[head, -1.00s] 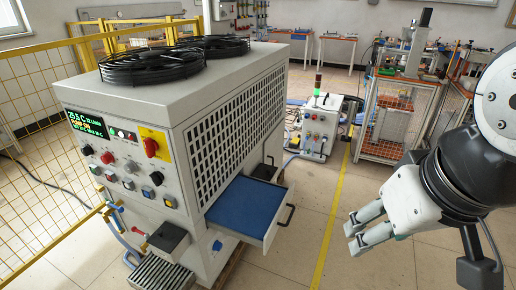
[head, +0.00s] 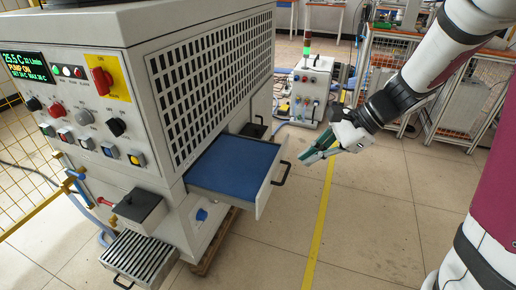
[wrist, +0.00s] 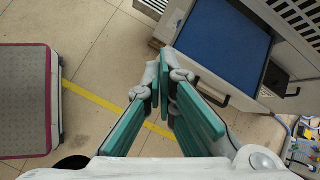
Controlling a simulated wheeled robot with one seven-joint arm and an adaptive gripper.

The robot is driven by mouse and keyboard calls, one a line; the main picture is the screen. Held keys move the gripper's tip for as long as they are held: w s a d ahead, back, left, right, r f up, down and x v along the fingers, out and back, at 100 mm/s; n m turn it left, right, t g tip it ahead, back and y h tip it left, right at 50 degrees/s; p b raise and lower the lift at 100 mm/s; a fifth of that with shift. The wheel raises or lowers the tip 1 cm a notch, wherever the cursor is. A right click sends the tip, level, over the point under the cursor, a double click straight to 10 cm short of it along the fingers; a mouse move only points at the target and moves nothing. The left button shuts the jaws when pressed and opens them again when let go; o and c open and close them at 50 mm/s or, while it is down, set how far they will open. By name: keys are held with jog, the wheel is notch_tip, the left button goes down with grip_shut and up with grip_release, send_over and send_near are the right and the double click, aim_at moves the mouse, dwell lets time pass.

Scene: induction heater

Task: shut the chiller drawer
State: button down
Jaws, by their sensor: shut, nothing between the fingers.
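The chiller (head: 150,110) is a large pale cabinet at the left in the head view. Its drawer (head: 262,196), with a blue inner base, stands pulled out from the side with the grille. The drawer has a dark handle (head: 283,173) on its front. The drawer (wrist: 185,62) also shows at the top of the wrist view, with its handle (wrist: 212,92). My gripper (head: 308,158) is shut and empty, its green-padded fingers to the right of the drawer front and apart from it. In the wrist view my gripper (wrist: 165,65) points toward the drawer front.
A second, dark handle area (head: 254,130) lies behind the drawer on the chiller side. A control box with a signal lamp (head: 310,88) stands behind. Open tiled floor with a yellow line (head: 320,230) lies in front.

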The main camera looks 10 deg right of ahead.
jog(key=w+d+f+m+t+b, duration=0.1)
jog(key=w+d+f+m+b, duration=0.15)
jog(key=f, duration=0.45)
jog(key=w+d+f+m+t+b, duration=0.1)
jog(key=w+d+f+m+b, duration=0.2)
jog(key=f, duration=0.4)
jog(key=b, duration=0.4)
send_near(267, 185)
jog(key=shift+m, duration=0.45)
jog(key=shift+d+f+x, duration=0.15)
jog(key=shift+x, duration=1.25)
jog(key=shift+d+f+x, duration=0.15)
jog(key=shift+d+x, duration=0.05)
jog(key=shift+x, duration=1.15)
jog(key=shift+w+a, duration=0.15)
jog(key=shift+a, duration=0.35)
jog(key=w+a+p, duration=0.2)
jog(key=w+a, duration=0.2)
jog(key=a, duration=0.3)
jog(key=w+a+p, duration=0.1)
jog(key=w+a, duration=0.4)
jog(key=a, duration=0.3)
jog(key=w+a+p, duration=0.2)
jog(key=w+a, duration=0.2)
jog(key=a, duration=0.4)
jog(key=shift+w+p, duration=0.2)
jog(key=shift+p, duration=0.1)
